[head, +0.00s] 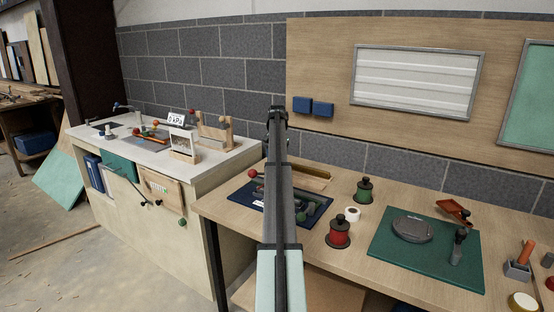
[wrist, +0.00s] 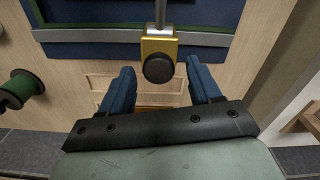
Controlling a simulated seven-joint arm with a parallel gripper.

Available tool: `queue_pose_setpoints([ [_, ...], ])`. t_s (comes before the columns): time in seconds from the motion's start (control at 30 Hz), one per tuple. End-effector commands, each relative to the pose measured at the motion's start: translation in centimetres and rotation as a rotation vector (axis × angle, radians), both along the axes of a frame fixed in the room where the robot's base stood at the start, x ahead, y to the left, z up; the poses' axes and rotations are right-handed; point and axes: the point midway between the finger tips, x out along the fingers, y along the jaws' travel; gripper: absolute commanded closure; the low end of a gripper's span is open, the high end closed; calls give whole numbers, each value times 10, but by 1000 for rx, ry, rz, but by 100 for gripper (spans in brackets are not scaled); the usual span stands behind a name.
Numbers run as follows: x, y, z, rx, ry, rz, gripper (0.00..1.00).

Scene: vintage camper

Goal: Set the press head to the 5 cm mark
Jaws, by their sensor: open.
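A brass-coloured block with a round black knob (wrist: 158,68) sits on a thin grey rod (wrist: 160,14) in the wrist view. It may be the press head, but I cannot tell for sure. No scale or 5 cm mark is readable. My gripper (wrist: 161,82) is open, with one blue finger on each side of the block and visible gaps to both. The block is not gripped. In the head view my own arm covers the gripper and this block. The blue tray (head: 318,209) shows on both sides of the arm.
A green spool (head: 364,190), a red spool (head: 339,234) and a white roll (head: 352,214) stand right of the arm. A green mat (head: 390,262) bears a grey device (head: 412,229). A white-topped bench (head: 110,142) with several small items is at left.

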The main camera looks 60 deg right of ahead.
Motion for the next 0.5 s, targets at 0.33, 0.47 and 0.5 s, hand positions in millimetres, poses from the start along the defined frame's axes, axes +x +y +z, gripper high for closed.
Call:
queue_pose_setpoints([
  [0.33,1,-1,48,-2,-1,0,37],
  [0.47,1,-1,74,-2,-1,0,37],
  [0.5,1,-1,82,-1,0,0,37],
])
